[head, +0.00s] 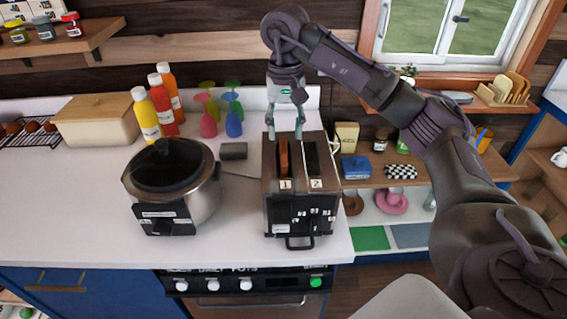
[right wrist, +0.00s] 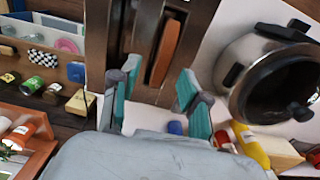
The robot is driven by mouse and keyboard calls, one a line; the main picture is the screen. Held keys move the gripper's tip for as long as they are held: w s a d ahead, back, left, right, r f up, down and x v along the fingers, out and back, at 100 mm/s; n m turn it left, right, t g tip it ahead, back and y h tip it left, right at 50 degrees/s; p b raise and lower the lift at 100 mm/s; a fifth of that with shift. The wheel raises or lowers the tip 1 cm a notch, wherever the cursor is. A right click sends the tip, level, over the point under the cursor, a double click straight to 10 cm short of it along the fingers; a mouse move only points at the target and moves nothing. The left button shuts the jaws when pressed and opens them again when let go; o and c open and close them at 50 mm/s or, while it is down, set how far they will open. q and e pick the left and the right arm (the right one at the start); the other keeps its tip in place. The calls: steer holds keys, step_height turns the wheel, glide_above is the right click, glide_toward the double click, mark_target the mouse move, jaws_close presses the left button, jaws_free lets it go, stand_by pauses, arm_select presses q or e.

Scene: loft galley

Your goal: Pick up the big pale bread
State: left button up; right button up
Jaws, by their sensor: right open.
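My right gripper (head: 286,134) is open above the far end of the two-slot toaster (head: 298,210), pointing down. In the right wrist view its teal fingers (right wrist: 158,92) are apart with nothing between them. A brown slice of bread (head: 284,158) stands in toaster slot 1; it also shows in the right wrist view (right wrist: 166,52), just beyond the fingertips. Slot 2 looks dark and empty. Several pale bread slices (head: 516,86) stand in a rack on the window sill at right; which one is the big one I cannot tell. My left gripper is out of view.
A dark-lidded cooker (head: 170,188) stands left of the toaster. A beige bin (head: 96,122) sits at left. Shelves with small goods lie right of the toaster.

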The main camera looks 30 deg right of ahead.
mark_target(284, 145)
steer(key=shift+a+f, duration=0.1)
steer(key=shift+f, duration=0.45)
step_height(284, 145, down, 4)
steer(key=shift+w+r+p, duration=0.1)
steer(key=shift+r+p, duration=0.15)
steer(key=shift+p, duration=0.85)
steer(key=shift+f, duration=0.45)
steer(key=shift+c, duration=0.4)
jaws_close()
